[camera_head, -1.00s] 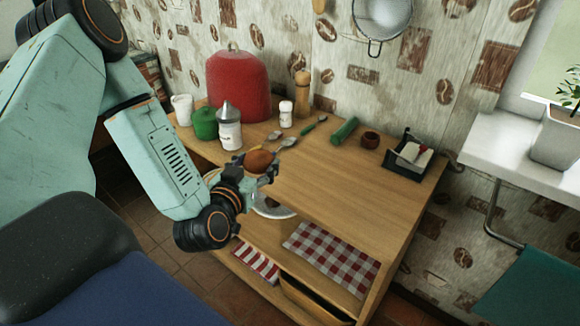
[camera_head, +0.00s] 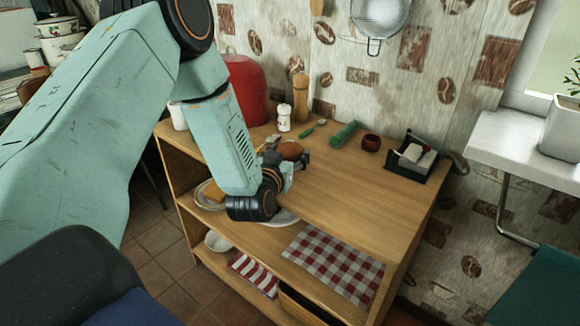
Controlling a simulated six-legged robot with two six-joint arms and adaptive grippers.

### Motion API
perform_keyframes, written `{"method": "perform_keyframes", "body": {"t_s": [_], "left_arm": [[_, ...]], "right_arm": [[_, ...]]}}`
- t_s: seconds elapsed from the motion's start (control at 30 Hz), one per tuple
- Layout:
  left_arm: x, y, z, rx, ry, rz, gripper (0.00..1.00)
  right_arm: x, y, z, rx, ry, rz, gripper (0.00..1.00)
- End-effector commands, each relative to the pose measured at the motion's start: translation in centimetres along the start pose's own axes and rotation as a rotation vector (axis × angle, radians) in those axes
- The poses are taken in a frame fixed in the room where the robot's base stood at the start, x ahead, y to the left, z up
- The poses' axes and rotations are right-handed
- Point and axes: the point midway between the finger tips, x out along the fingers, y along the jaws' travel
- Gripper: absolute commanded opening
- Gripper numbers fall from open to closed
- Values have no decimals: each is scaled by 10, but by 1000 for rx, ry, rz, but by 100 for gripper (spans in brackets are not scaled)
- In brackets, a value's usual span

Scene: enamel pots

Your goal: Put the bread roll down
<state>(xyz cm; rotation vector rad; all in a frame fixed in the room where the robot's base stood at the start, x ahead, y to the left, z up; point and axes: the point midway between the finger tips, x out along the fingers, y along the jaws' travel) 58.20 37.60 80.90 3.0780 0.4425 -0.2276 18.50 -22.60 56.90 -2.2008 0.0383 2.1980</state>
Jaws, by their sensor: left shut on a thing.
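The brown bread roll (camera_head: 291,150) is in my left gripper (camera_head: 291,158), whose jaws are shut on it. Gripper and roll are over the left part of the wooden cabinet top (camera_head: 345,195). I cannot tell whether the roll touches the wood. My left arm comes in from the left and hides part of the cabinet's left end. My right gripper is not in view.
A red cover (camera_head: 247,88), a wooden mill (camera_head: 300,97) and a white shaker (camera_head: 284,117) stand behind the roll. A green block (camera_head: 344,134), a small brown pot (camera_head: 371,142) and a black tray (camera_head: 410,168) stand farther right. The front right top is clear.

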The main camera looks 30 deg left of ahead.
Motion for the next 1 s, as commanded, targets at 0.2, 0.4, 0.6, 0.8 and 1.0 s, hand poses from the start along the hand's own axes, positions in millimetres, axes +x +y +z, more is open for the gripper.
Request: {"method": "perform_keyframes", "body": {"t_s": [0.2, 0.4, 0.6, 0.8, 1.0], "left_arm": [[10, 2, 29, 2, 3, 1, 34], [12, 3, 28, 0, 1, 0, 34], [12, 3, 32, 1, 0, 0, 34], [12, 3, 32, 1, 0, 1, 79], [12, 3, 32, 1, 0, 1, 88]], "right_arm": [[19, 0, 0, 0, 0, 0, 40], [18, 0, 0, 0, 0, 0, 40], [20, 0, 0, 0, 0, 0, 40], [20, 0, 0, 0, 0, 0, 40], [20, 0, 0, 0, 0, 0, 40]]}}
